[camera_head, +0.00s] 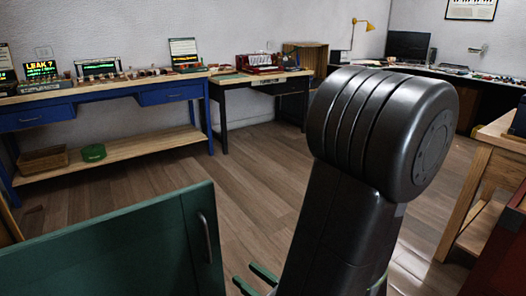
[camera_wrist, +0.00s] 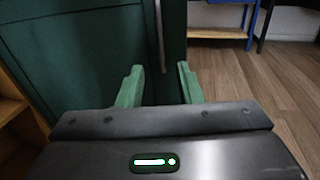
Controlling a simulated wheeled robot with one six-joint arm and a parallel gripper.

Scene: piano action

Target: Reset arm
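My gripper (camera_wrist: 160,82) shows in the wrist view with its two green fingers apart and nothing between them. In the head view its green fingertips (camera_head: 254,278) show low in the picture, partly hidden behind my dark arm link (camera_head: 375,150). In the wrist view a dark green cabinet panel (camera_wrist: 75,50) with a vertical handle (camera_wrist: 160,35) stands just beyond the fingers. I cannot tell whether the fingers touch it.
The green cabinet (camera_head: 110,255) fills the lower left of the head view. A blue workbench (camera_head: 105,92) with electronics and a dark table (camera_head: 262,82) line the back wall. A wooden bench (camera_head: 492,165) stands at right. Wood floor (camera_head: 250,180) is clear between.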

